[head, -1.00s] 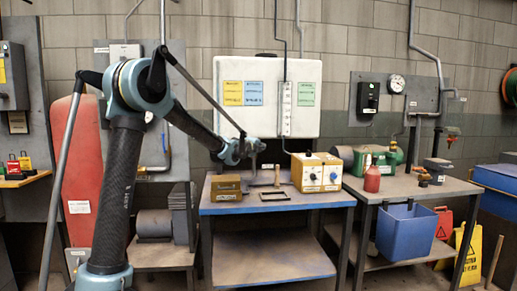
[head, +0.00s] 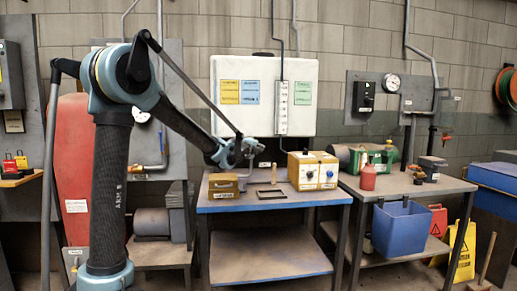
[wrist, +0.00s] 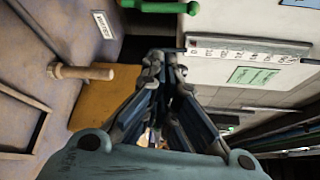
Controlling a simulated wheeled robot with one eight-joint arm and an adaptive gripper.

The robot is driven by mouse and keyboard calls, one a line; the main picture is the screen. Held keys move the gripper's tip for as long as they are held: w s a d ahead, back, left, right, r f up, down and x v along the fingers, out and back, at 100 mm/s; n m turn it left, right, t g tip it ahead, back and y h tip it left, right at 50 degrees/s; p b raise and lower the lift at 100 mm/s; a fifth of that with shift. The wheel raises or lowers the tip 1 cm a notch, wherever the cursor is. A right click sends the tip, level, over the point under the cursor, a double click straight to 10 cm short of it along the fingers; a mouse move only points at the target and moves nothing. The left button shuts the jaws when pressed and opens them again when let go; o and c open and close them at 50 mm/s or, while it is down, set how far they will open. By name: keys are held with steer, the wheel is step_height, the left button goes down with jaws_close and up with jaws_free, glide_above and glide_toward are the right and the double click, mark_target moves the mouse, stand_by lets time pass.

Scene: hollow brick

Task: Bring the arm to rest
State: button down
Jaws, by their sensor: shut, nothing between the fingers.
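My gripper (head: 252,148) shows in the head view at the end of my blue and black arm, which reaches out above the blue-edged workbench (head: 272,206). It is up in the air in front of the wall, above the small brown box on the bench. In the wrist view my gripper (wrist: 165,60) has its dark fingers drawn together, with nothing held between them.
On the bench are a brown box (head: 223,184), a small dark frame (head: 271,193) and a yellow control box (head: 313,171). A white panel (head: 300,95) hangs behind. A second bench (head: 410,187) to the right holds a red bottle (head: 368,178).

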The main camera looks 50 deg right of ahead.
steer(key=shift+v, duration=1.05)
steer(key=shift+f, duration=0.1)
